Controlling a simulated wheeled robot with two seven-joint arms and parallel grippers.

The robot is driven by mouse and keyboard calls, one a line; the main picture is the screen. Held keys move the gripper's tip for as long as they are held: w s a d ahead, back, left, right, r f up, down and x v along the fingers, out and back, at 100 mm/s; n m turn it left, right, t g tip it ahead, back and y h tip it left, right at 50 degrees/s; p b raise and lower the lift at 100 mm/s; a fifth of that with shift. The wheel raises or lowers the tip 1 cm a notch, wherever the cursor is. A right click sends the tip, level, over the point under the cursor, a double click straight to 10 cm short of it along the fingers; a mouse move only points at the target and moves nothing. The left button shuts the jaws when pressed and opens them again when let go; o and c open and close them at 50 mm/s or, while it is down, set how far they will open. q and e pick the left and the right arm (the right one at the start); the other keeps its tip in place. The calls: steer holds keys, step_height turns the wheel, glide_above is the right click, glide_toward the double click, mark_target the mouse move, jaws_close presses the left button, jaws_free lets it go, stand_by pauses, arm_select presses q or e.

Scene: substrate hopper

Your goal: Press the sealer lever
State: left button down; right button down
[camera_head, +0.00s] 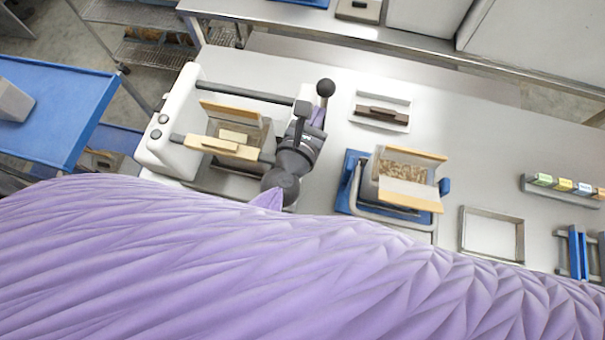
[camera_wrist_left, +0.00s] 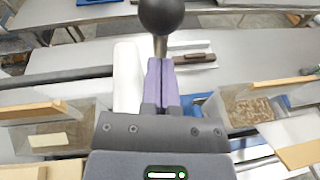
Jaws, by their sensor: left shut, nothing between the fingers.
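The sealer (camera_head: 172,140) is a white machine at the left of the bench in the head view, with a dark bar across it. Its lever ends in a round black knob (camera_head: 325,88), which also shows large at the top of the left wrist view (camera_wrist_left: 161,14). My left gripper (camera_head: 318,116) has purple fingers, shut and empty, right beside the knob. In the left wrist view the shut fingertips (camera_wrist_left: 160,66) point at the lever's metal stem just below the knob. I cannot tell whether they touch it. My right gripper is not in view.
An open bag (camera_head: 236,122) stands in the sealer. Another bag with brown substrate (camera_head: 405,165) stands in a blue-based holder to the right. A small tray with a brown bar (camera_head: 382,112) and an empty metal tray (camera_head: 492,232) lie on the bench. A blue cart (camera_head: 60,105) is at left.

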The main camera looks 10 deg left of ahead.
arm_select(q)
steer(key=shift+w+r, duration=0.1)
steer(key=shift+w, duration=0.55)
steer(key=shift+r, duration=0.15)
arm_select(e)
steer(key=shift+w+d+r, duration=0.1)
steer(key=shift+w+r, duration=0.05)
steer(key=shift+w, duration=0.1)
arm_select(q)
steer(key=shift+w+r, duration=0.15)
steer(key=shift+r, duration=0.05)
steer(key=shift+a, duration=0.1)
steer(key=shift+s, duration=0.4)
steer(key=v, duration=0.9)
steer(key=shift+s+f+b, duration=0.2)
steer(key=shift+s+b, duration=0.05)
steer(key=shift+b, duration=0.2)
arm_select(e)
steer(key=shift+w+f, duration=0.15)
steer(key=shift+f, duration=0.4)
